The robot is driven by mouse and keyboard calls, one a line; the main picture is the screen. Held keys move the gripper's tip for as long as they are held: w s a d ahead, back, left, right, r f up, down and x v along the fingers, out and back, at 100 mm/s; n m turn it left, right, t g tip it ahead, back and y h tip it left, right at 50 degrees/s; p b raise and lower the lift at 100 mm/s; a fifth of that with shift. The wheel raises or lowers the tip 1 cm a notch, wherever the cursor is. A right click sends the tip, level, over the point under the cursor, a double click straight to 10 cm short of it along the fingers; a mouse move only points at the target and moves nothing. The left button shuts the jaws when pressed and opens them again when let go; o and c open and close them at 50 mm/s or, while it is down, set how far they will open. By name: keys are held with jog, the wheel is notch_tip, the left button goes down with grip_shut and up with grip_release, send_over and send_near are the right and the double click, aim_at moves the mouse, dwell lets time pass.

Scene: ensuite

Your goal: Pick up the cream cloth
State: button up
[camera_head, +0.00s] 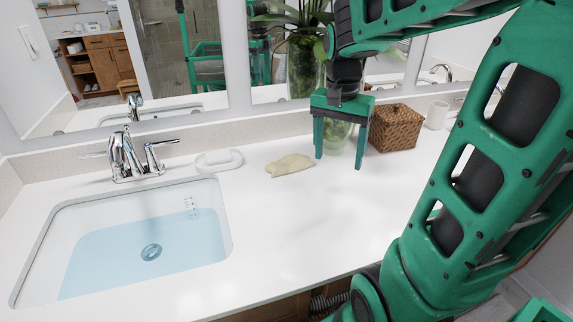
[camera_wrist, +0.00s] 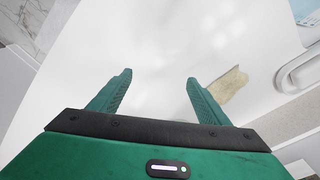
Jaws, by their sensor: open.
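The cream cloth (camera_head: 290,165) lies crumpled and flat on the white counter, to the right of the sink in the head view. In the wrist view the cloth (camera_wrist: 229,85) lies to the right of the right finger, which covers a small part of its edge. My gripper (camera_head: 339,162) is open and empty, pointing down over the counter to the right of the cloth. It also shows in the wrist view (camera_wrist: 158,78) with bare counter between the fingers.
A sink (camera_head: 150,245) with water and a chrome faucet (camera_head: 130,158) is at left. A white soap dish (camera_head: 219,160) is left of the cloth. A glass vase (camera_head: 338,132) stands behind my gripper. A wicker box (camera_head: 395,127) and white cup (camera_head: 437,114) stand at right. The front counter is clear.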

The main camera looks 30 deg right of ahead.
jog(key=w+a+m, duration=0.3)
jog(key=w+m, duration=0.3)
jog(key=w, duration=1.2)
send_over(288, 159)
jog(key=shift+m+y, duration=0.3)
jog(key=shift+y, duration=0.1)
jog(key=f, duration=0.4)
jog(key=shift+w+a+f, duration=0.15)
jog(key=shift+a+f, duration=0.05)
jog(key=shift+f, duration=0.2)
jog(key=shift+s+d+f, duration=0.1)
jog(key=shift+d+f, duration=0.05)
jog(key=shift+f, duration=1.35)
jog(key=shift+s+d+f, duration=0.1)
jog(key=shift+f, duration=1.35)
jog(key=c, duration=1.1)
